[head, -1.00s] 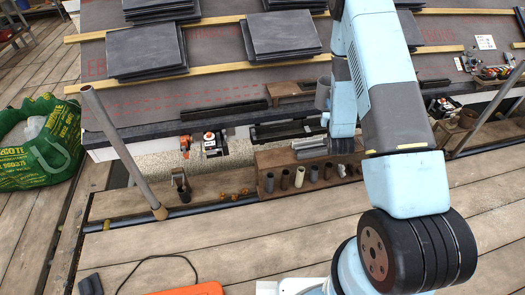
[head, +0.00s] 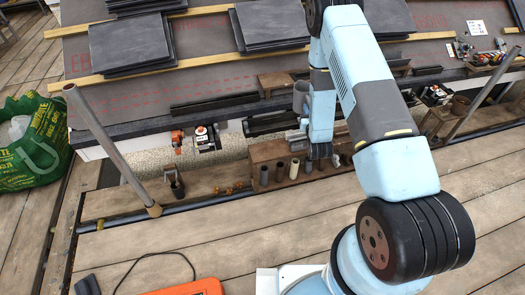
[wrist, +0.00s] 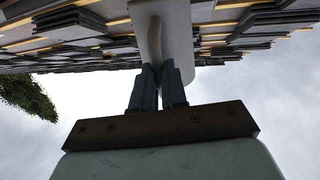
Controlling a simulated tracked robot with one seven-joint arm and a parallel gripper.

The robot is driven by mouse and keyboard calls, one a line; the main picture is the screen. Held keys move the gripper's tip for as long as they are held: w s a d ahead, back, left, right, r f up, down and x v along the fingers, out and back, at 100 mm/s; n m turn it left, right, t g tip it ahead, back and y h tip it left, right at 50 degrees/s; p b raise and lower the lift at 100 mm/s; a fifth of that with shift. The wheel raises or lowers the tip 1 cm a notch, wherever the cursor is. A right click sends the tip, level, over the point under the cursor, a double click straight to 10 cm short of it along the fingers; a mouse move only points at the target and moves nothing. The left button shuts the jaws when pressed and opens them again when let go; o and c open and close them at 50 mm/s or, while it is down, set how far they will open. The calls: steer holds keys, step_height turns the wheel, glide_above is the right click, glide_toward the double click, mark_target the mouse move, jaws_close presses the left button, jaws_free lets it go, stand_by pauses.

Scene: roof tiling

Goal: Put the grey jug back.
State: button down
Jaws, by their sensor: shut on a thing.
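My gripper (wrist: 158,70) is shut on the grey jug (wrist: 178,30), which fills the top middle of the wrist view. The two fingers close around a narrow part that looks like its handle. In the head view the jug (head: 301,97) shows as a grey cylinder just left of my lower arm link, in front of the roof edge. It looks roughly upright. My fingers are hidden behind the arm there. I cannot tell how far the jug is from the surfaces near it.
A wooden rack (head: 262,152) with several pipe pieces stands below the eave. Orange and white tools (head: 206,138) lie to its left. Slate stacks (head: 130,44) lie on the roof. A slanted pole (head: 105,145) stands at left, a green bag (head: 32,145) beyond it.

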steer(key=s+a+f+y, duration=0.1)
steer(key=s+a+f, duration=0.15)
steer(key=f, duration=0.45)
steer(key=s+a+f, duration=0.2)
steer(key=a+f, duration=0.2)
steer(key=f, duration=0.2)
steer(key=s+a+f+y, duration=0.1)
steer(key=s+a+f, duration=0.15)
steer(key=f, duration=0.45)
steer(key=w+a+f, duration=0.8)
steer(key=w+f, duration=0.3)
steer(key=f, duration=0.2)
steer(key=shift+w+a+f+n, duration=0.2)
steer(key=shift+w+a+n, duration=0.05)
steer(key=shift+w+n, duration=0.15)
steer(key=c, duration=1.2)
jaws_free()
steer(key=shift+o, duration=0.2)
